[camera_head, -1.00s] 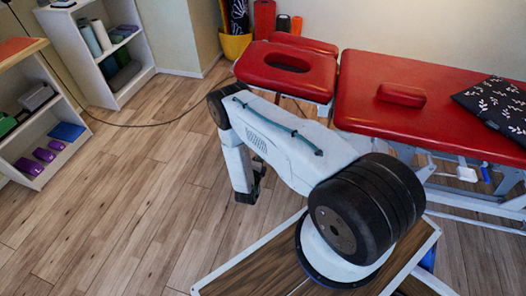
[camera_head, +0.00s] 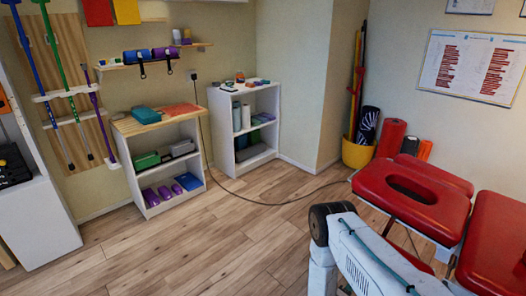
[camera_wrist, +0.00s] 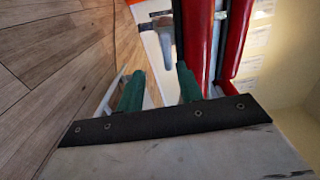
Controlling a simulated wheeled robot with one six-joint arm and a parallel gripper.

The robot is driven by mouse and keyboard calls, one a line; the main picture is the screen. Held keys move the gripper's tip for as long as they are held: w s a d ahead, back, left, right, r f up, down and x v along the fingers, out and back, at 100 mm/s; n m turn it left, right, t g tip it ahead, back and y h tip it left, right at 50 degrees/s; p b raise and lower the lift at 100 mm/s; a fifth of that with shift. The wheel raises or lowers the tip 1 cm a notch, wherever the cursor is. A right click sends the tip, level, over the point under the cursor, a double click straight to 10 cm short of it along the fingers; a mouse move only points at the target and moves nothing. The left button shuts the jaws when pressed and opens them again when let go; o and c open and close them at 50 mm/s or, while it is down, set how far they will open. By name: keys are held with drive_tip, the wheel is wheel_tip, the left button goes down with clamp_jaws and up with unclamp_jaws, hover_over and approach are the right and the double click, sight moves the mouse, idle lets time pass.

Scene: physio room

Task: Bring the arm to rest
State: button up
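My arm (camera_head: 366,262) shows at the lower right of the head view. Its dark round joint is on top and a pale link hangs down from it. My gripper is below the picture edge there. In the wrist view my gripper (camera_wrist: 160,89) has two green fingers set well apart, with nothing held between them. Beyond the fingers are the red padding (camera_wrist: 194,38) of the treatment table and its pale frame.
The red treatment table (camera_head: 412,200) stands close to my arm on the right. A yellow bucket (camera_head: 357,153) and red rolls (camera_head: 391,138) stand behind it. Two shelf units (camera_head: 158,160) line the back wall. The wooden floor (camera_head: 225,235) between is clear, apart from a dark cable.

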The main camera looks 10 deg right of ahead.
drive_tip(key=s+a+f+n+g+y, duration=0.2)
drive_tip(key=a+f+n+g+y, duration=0.35)
drive_tip(key=f+n+y, duration=0.25)
drive_tip(key=a+r+n+g+y, duration=0.3)
drive_tip(key=a+r+n, duration=0.25)
drive_tip(key=r, duration=0.75)
drive_tip(key=a+r+n+g+y, duration=0.2)
drive_tip(key=a+r+n+y, duration=0.4)
drive_tip(key=r, duration=0.6)
drive_tip(key=s+a+r+n+g+h, duration=0.1)
drive_tip(key=s+r+n, duration=0.3)
drive_tip(key=r, duration=0.8)
drive_tip(key=s+r+n+g+h, duration=0.1)
drive_tip(key=s+r+n+g, duration=0.1)
drive_tip(key=s+r, duration=0.65)
drive_tip(key=s+d+r+n+t, duration=0.1)
drive_tip(key=s+d+r+t, duration=0.1)
drive_tip(key=s+r, duration=0.6)
drive_tip(key=s+d+r+n+t+h, duration=0.1)
drive_tip(key=s+r, duration=0.6)
drive_tip(key=r, duration=0.9)
drive_tip(key=shift+s+d+n+t, duration=0.4)
drive_tip(key=shift+d+n+t, duration=0.15)
drive_tip(key=shift+n, duration=0.2)
